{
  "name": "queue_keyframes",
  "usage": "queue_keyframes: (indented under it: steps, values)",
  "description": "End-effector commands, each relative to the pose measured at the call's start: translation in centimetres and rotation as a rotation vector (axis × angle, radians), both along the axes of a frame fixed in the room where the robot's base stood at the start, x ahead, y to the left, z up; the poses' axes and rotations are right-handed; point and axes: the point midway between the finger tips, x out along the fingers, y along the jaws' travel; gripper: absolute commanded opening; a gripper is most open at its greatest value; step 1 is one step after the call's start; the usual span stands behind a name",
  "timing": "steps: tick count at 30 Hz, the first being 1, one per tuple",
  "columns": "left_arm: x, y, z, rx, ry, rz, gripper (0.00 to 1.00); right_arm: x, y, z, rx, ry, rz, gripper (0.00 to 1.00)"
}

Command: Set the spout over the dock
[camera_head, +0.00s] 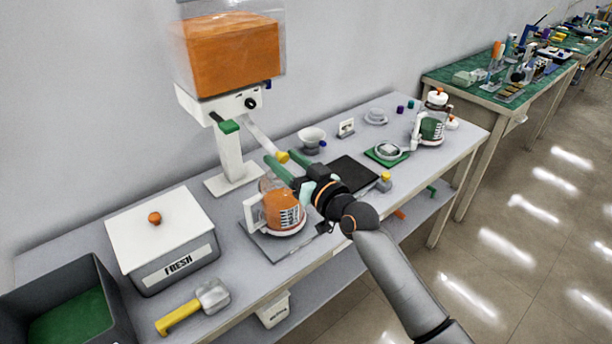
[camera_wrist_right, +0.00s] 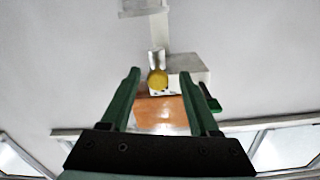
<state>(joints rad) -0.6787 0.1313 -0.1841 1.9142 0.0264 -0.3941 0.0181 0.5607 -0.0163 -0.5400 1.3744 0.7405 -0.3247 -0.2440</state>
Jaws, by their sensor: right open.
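The spout (camera_head: 262,138) is a pale arm with a yellow tip, reaching out from the dispenser (camera_head: 238,100) that holds an orange fill. My right gripper (camera_head: 283,160) is open, its green fingers close to the yellow tip. In the right wrist view the spout's yellow tip (camera_wrist_right: 157,80) shows ahead between the open fingers (camera_wrist_right: 162,85); touching cannot be told. A jug with orange contents (camera_head: 280,212) stands on a grey plate (camera_head: 262,243) below the gripper. This plate may be the dock; I cannot tell for sure. My left gripper is not in view.
A green lever (camera_head: 229,127) sticks out beside the spout. A white-lidded FRESH box (camera_head: 165,240), a yellow-handled scoop (camera_head: 190,308) and a dark bin (camera_head: 75,270) stand at left. A black mat (camera_head: 352,174), green pad (camera_head: 386,155) and second jug (camera_head: 432,125) are at right.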

Motion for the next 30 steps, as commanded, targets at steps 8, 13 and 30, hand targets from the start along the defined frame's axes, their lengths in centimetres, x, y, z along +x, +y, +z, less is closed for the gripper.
queue_keyframes:
  steps: [8, 13, 30]
  values:
    - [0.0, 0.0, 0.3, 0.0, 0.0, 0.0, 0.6, -3.5, -3.0, -0.1, -0.004, 0.0, -0.002, 0.62]
    - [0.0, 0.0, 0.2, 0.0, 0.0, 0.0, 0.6, -5.8, -4.9, -0.2, -0.004, 0.001, 0.0, 0.62]
    - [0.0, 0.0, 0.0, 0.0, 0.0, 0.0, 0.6, -8.8, -7.4, 0.0, -0.001, 0.0, 0.0, 0.62]
